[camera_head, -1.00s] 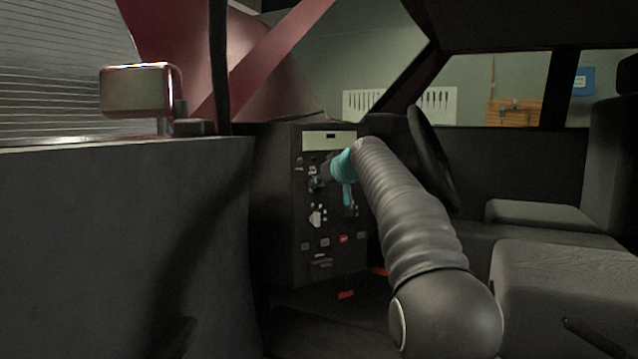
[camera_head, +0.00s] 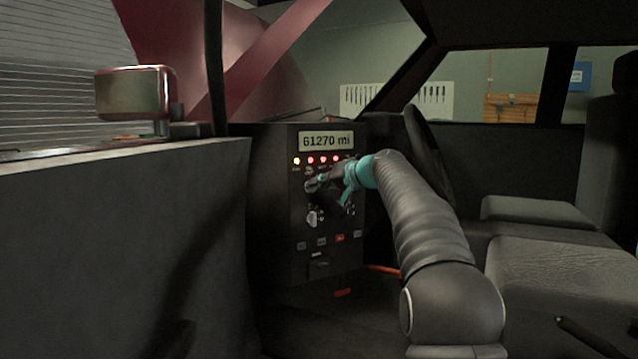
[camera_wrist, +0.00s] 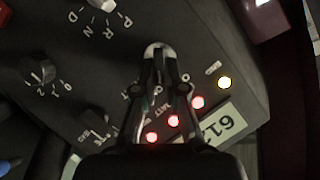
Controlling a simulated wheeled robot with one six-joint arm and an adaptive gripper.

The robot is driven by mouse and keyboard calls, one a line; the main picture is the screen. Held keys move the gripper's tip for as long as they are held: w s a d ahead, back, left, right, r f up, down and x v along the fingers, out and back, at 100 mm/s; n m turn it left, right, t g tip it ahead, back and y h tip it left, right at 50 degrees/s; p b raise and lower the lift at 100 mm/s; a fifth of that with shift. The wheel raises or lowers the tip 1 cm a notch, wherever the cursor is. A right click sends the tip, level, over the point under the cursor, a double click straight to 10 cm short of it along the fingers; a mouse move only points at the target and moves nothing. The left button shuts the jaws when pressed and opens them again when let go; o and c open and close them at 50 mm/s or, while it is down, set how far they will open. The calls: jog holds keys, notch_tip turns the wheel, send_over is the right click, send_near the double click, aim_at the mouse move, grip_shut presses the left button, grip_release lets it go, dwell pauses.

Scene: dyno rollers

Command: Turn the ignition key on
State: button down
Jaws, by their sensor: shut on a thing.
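The ignition key is in the dark dashboard panel (camera_head: 283,225). Its pale rounded head (camera_wrist: 157,47) shows at the tips of my gripper (camera_wrist: 158,66) in the wrist view. My gripper (camera_head: 313,186) is shut on the key and reaches the panel's left side below the lights in the head view. The fingers hide the key's shaft and keyhole. The panel display (camera_head: 326,141) is lit and reads 61270 mi. Below it a yellow light (camera_head: 297,161) and several red lights (camera_head: 323,160) glow; my gripper partly covers this row.
A gear selector knob marked P R N D (camera_wrist: 103,4) and a knob marked 0 1 2 (camera_wrist: 42,70) are near my gripper. The steering wheel (camera_head: 432,155) stands right of the panel. Seats (camera_head: 555,265) fill the right; a side mirror (camera_head: 133,94) is at left.

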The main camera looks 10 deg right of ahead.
jog(key=shift+a+f+m, duration=0.1)
jog(key=shift+f+m, duration=0.05)
jog(key=shift+m, duration=0.25)
jog(key=c, duration=1.2)
grip_release()
jog(key=shift+w+a, duration=0.1)
jog(key=shift+c, duration=0.2)
jog(key=shift+d, duration=0.2)
jog(key=shift+s+d, duration=0.15)
jog(key=shift+s, duration=0.1)
jog(key=v, duration=1.1)
jog(key=shift+d, duration=0.15)
